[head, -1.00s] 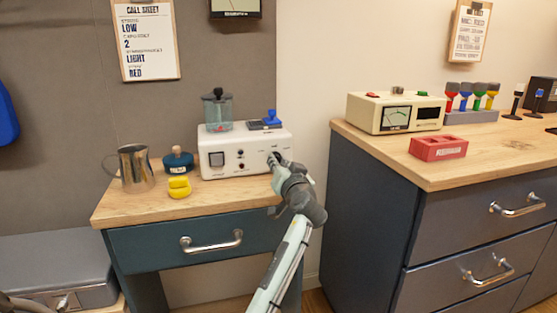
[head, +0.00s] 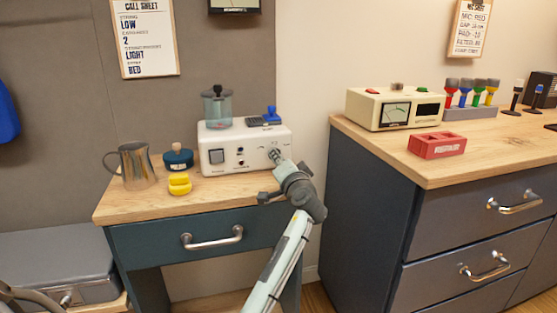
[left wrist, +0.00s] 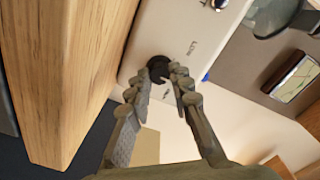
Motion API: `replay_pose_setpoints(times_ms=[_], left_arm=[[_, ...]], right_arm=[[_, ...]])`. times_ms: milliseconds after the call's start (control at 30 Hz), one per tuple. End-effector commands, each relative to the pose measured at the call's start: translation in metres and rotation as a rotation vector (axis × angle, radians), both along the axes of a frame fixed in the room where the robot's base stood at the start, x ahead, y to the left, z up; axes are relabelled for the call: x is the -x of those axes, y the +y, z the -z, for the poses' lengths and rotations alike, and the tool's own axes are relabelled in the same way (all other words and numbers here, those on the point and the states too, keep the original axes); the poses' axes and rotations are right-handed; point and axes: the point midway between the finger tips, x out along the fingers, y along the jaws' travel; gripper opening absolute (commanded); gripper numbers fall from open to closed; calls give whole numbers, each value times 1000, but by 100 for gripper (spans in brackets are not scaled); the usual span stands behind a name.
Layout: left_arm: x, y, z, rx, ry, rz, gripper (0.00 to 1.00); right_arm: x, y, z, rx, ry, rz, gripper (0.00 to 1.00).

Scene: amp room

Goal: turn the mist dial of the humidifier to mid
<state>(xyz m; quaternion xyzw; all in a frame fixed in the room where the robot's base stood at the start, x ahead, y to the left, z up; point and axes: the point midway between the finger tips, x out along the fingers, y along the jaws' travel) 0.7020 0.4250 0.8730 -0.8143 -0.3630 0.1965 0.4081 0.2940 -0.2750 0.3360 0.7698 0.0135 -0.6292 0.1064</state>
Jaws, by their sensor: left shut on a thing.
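The humidifier (head: 215,165) is a white box with a clear tank (head: 217,108) on top, standing on the small wooden-topped desk. Its mist dial is on the right of the front panel, mostly covered by my gripper in the head view. In the left wrist view the dark round dial (left wrist: 158,67) shows between the fingertips. My left gripper (head: 274,154) is at the panel, shut on the dial; its fingers also show in the left wrist view (left wrist: 158,84). The dial's pointer and setting are too small to read. My right gripper is not in view.
A metal pitcher (head: 136,166), a dark blue round pot (head: 178,160) and a yellow object (head: 179,184) stand left of the humidifier.

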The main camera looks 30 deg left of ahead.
Motion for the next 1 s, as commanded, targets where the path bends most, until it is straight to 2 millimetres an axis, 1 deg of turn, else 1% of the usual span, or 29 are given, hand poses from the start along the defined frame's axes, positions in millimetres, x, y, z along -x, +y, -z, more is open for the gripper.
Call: replay_pose_setpoints(times_ms=[367,400,533,567,833,933,1000], left_arm=[[0,0,0,-2,2,0,0],[0,0,0,-1,3,1,24],[0,0,0,-1,2,1,40],[0,0,0,-1,2,0,42],[1,-1,0,-1,2,1,42],[5,-7,1,0,1,2,42],[12,-15,0,1,1,3,42]], right_arm=[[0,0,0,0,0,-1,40],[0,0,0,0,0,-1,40],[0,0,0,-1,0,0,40],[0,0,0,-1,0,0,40],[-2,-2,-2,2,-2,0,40],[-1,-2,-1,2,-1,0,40],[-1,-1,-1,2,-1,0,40]])
